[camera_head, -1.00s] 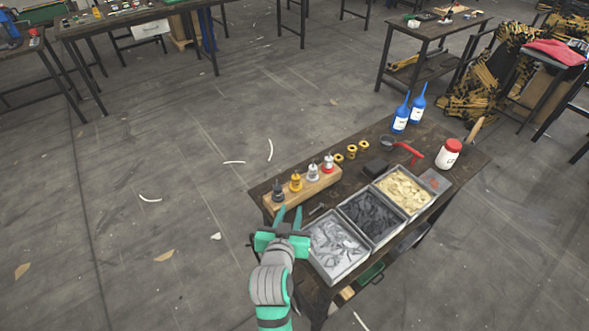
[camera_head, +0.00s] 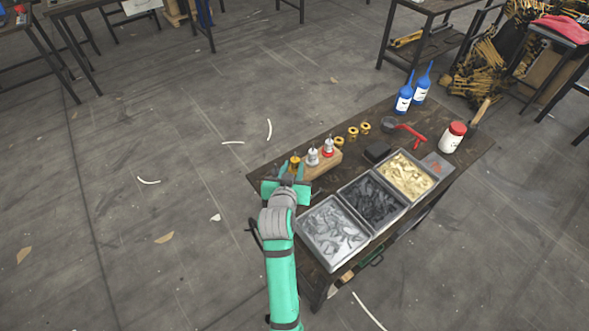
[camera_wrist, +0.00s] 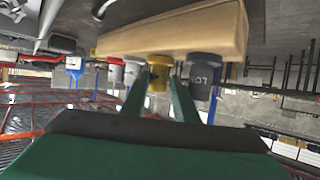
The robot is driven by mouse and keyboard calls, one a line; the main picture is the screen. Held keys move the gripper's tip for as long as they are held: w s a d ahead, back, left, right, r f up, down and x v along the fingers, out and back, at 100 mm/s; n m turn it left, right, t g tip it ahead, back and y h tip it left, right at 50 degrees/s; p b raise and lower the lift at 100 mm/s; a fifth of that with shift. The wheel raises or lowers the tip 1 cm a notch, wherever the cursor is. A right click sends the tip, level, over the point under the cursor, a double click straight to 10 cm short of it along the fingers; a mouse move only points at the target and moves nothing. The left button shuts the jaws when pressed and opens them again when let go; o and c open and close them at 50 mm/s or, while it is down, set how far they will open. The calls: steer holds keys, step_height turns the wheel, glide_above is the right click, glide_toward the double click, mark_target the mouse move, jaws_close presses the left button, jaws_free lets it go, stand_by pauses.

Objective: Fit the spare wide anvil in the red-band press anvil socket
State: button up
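A wooden block (camera_head: 327,168) on the work table holds a row of anvil-like pieces. In the head view a yellow piece (camera_head: 295,161), a light grey piece (camera_head: 313,157) and a red-based piece (camera_head: 328,149) show. The dark grey piece (camera_wrist: 203,72) shows in the wrist view but is hidden in the head view. I cannot tell which piece is the spare wide anvil. My gripper (camera_head: 292,171) is open at the block's left end. In the wrist view, which appears upside down, its fingers (camera_wrist: 159,97) spread toward the yellow piece (camera_wrist: 160,72); contact is unclear. I cannot identify a red-band press.
Three metal bins (camera_head: 335,232) of small parts line the table's front. The floor to the left is mostly clear.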

steer(key=shift+x, duration=1.4)
steer(key=shift+s+d+r, duration=0.1)
steer(key=shift+d, duration=0.2)
steer(key=shift+c, duration=1.3)
jaws_close()
steer(key=shift+a, duration=0.1)
steer(key=shift+a, duration=0.2)
steer(key=shift+d+r, duration=0.1)
